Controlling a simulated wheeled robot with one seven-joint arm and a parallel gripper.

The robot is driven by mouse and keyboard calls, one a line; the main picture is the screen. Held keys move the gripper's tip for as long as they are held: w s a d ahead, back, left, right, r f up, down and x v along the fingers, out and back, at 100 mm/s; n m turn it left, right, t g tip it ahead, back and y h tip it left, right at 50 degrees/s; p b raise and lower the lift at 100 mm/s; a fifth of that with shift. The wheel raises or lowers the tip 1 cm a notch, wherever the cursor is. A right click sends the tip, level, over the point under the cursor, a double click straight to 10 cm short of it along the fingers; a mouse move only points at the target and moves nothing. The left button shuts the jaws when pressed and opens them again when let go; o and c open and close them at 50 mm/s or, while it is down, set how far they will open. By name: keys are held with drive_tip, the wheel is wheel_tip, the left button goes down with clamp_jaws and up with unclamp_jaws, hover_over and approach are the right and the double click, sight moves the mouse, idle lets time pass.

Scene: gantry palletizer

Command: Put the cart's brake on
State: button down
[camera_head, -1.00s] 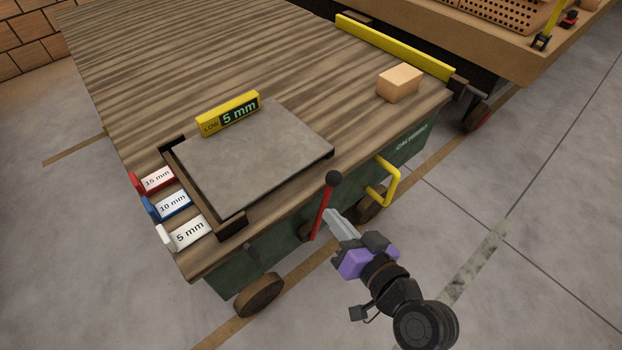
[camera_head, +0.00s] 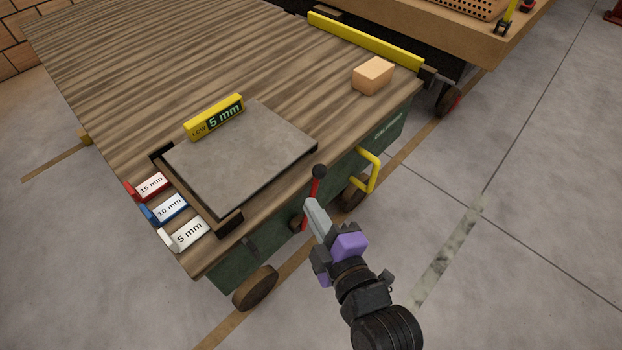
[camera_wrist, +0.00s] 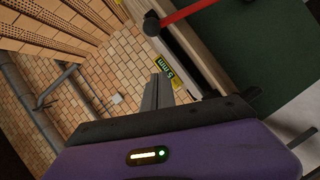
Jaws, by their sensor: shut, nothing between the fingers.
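The cart (camera_head: 215,272) has a wooden top and a green side. Its brake lever, a red bar with a black ball knob (camera_head: 319,171), stands at the cart's near side, roughly upright. In the wrist view the red lever (camera_wrist: 188,12) and its knob (camera_wrist: 151,24) show at the top. My gripper (camera_head: 309,204) is shut and empty, with its fingertips close to the lever and overlapping its middle in the head view. I cannot tell whether they touch. In the wrist view the fingers (camera_wrist: 157,92) lie below the knob, apart from it in the picture.
A yellow handle (camera_head: 374,172) juts from the cart's side right of the lever. A grey plate with a yellow 5 mm display (camera_head: 214,117), labelled shims (camera_head: 187,235) and a tan block (camera_head: 373,76) are on top. Open floor lies to the right.

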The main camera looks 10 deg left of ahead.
drive_tip(key=shift+w+a+f, duration=0.15)
drive_tip(key=shift+w+f, duration=0.35)
drive_tip(key=shift+w, duration=1.05)
drive_tip(key=shift+w+a+f, duration=0.15)
drive_tip(key=shift+w+f, duration=0.4)
drive_tip(key=shift+w, duration=1.05)
drive_tip(key=shift+w+a+f, duration=0.15)
drive_tip(key=shift+w+f, duration=0.35)
drive_tip(key=shift+w, duration=1.05)
drive_tip(key=shift+w+d, duration=0.1)
drive_tip(key=shift+w, duration=0.1)
drive_tip(key=w+d+f+m+g+b, duration=0.1)
drive_tip(key=w+d+m+b, duration=0.1)
drive_tip(key=w+d+b, duration=0.1)
drive_tip(key=shift+w+d+f+b, duration=0.15)
drive_tip(key=shift+w+d+b, duration=0.35)
drive_tip(key=shift+w, duration=0.55)
drive_tip(key=shift+d, duration=0.2)
drive_tip(key=shift+a, duration=0.1)
